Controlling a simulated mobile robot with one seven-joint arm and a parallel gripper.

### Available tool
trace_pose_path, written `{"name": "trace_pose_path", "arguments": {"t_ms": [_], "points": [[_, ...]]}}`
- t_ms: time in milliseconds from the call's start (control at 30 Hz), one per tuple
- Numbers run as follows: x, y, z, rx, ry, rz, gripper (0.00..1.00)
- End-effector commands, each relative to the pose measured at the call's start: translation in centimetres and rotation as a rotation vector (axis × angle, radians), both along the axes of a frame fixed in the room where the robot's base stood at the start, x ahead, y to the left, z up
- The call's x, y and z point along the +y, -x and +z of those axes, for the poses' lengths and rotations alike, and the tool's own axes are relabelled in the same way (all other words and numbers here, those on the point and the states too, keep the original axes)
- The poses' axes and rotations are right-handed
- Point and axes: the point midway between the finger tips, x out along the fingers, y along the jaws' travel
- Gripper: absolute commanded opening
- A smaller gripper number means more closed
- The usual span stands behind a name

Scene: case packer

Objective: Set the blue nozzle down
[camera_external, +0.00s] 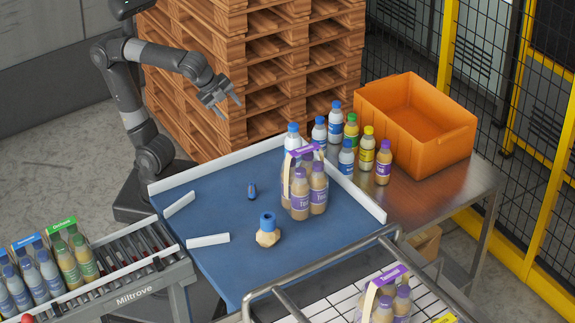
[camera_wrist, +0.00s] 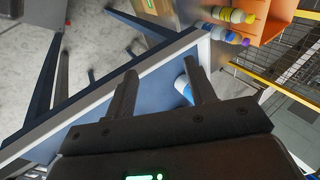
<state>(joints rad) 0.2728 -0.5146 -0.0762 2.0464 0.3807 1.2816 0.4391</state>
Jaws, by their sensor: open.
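My gripper (camera_external: 231,108) is open and empty, raised above the far left edge of the blue table, in front of the pallets. Its two spread fingers (camera_wrist: 160,68) also show in the wrist view with nothing held between them. A small dark blue piece (camera_external: 252,191), which looks like the nozzle, stands on the blue table apart from my gripper. Nearer the front, a beige faceted piece with a blue ring-like top (camera_external: 267,229) also rests on the table. In the wrist view, a blue and white thing (camera_wrist: 184,87) is partly hidden by the right finger; I cannot tell what it is.
The blue table (camera_external: 215,210) has white rims and loose white strips at left. A bottle pack (camera_external: 303,190) stands at right, several bottles behind it. An orange crate (camera_external: 425,150) sits on the metal table. Wooden pallets (camera_external: 265,70) stand behind; a roller conveyor (camera_external: 130,270) is front left.

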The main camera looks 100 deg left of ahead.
Motion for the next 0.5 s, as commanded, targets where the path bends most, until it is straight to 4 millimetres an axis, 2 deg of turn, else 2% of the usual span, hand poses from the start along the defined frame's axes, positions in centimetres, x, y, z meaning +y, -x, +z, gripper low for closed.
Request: {"name": "trace_pose_path", "arguments": {"t_ms": [100, 233, 333, 500], "points": [[-3.6, -2.5, -0.2, 0.058, -0.270, -0.309, 0.50], [-8.5, -4.7, 0.0, 0.104, -0.582, -0.642, 0.50], [-12.7, -5.8, 0.3, 0.126, -0.813, -0.866, 0.50], [-19.1, -6.3, 0.8, 0.144, -1.135, -1.143, 0.50]]}}
